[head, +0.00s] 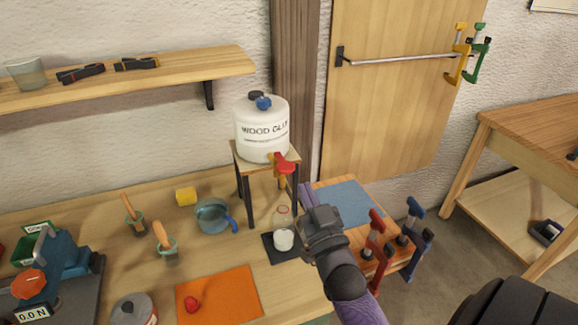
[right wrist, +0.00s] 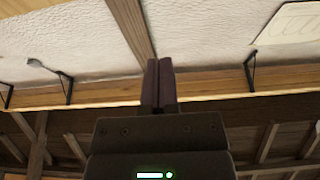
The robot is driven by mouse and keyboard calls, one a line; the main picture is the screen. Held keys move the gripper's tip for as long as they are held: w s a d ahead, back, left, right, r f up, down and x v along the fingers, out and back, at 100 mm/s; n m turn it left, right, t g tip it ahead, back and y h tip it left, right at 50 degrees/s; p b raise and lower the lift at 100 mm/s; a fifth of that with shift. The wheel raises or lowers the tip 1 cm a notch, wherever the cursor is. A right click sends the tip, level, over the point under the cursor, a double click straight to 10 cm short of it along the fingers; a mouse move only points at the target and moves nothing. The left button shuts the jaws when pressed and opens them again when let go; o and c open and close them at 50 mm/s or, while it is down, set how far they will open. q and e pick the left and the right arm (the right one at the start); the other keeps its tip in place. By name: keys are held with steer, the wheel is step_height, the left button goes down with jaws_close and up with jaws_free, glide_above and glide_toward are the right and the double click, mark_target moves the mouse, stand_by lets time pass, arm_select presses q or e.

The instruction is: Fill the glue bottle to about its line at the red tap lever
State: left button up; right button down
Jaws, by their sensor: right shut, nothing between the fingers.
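The glue bottle (head: 284,238) stands upright on a small dark mat, below the tap of the white wood glue tank (head: 262,133). Its lower part looks white and its upper part clear, with a reddish ring near the top. The red tap lever (head: 286,164) is at the tank's lower front; I cannot tell whether the tap is open, and no stream is clear. My right gripper (head: 306,190) is just right of the bottle and below right of the lever, apart from the lever. Its fingers (right wrist: 158,85) are shut and empty in the right wrist view. My left gripper is not in view.
The tank stands on a wooden stand (head: 240,165). A blue jug (head: 212,217), a yellow block (head: 186,196) and brush pots are to the left. An orange mat (head: 230,297) lies in front. Red and blue clamps (head: 374,240) are at the right.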

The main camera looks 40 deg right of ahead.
step_height(320, 180, up, 3)
glide_above(288, 172)
steer(key=shift+r, duration=0.15)
steer(key=shift+s+f, duration=0.15)
steer(key=shift+f, duration=1.95)
steer(key=shift+b, duration=0.3)
